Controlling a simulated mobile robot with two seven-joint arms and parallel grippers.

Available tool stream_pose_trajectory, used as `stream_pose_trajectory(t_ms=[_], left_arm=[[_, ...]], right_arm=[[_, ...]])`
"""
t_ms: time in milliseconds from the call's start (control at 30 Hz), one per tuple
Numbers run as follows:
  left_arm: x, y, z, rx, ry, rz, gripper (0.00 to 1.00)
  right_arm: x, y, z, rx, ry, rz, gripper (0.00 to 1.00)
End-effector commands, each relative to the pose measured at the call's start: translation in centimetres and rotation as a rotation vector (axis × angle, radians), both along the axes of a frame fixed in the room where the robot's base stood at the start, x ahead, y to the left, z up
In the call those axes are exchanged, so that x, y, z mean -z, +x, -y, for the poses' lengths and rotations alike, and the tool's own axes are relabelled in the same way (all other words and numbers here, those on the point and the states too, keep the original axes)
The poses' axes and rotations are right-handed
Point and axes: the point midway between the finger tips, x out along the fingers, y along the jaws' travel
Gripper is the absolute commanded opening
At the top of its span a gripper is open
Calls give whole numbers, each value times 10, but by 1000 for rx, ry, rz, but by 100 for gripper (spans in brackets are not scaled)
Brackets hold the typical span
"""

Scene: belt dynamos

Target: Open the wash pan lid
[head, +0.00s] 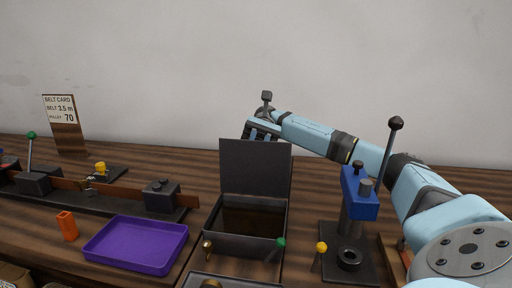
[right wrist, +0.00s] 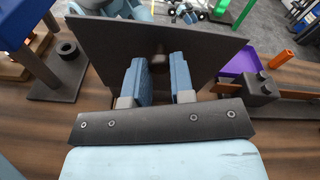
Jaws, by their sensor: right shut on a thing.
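The wash pan (head: 243,246) is a dark grey open box at the middle of the table in the head view. Its flat grey lid (head: 254,168) stands about upright at the pan's back edge, so the dark inside shows. My right gripper (head: 262,132) is behind the lid's top edge, its fingertips partly hidden by the lid. In the right wrist view, the lid (right wrist: 205,47) fills the middle, and my right gripper (right wrist: 163,75) has its two blue fingers on either side of a small dark knob (right wrist: 159,60) on it. My left gripper is out of view.
A purple tray (head: 137,244) and an orange block (head: 67,226) lie left of the pan. A blue-headed press (head: 360,195) with a tall lever stands right, beside my right arm. A green-tipped lever (head: 280,243) and a yellow-tipped one (head: 321,247) stand near the front.

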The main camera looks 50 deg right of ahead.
Motion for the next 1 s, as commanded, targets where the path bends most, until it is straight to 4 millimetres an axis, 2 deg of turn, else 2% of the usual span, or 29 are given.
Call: stream_pose_trajectory(t_ms=[33,133,167,200,267,533,667,867,1000], left_arm=[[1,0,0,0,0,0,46],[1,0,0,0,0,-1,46],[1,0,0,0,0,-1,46],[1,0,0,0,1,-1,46],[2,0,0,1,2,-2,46],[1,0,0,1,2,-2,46],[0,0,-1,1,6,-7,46],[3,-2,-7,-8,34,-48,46],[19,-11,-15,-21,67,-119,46]], right_arm=[[6,0,0,-3,-8,-10,0],[6,0,0,-3,-8,-10,0],[7,0,0,-4,-9,-9,27],[7,0,0,-3,-10,-9,36],[6,0,0,-3,-8,-9,48],[2,0,0,-2,-4,-4,48],[-8,0,0,-1,-4,-1,48],[-50,0,0,-1,-4,2,48],[-86,-1,0,-1,-4,2,48]])
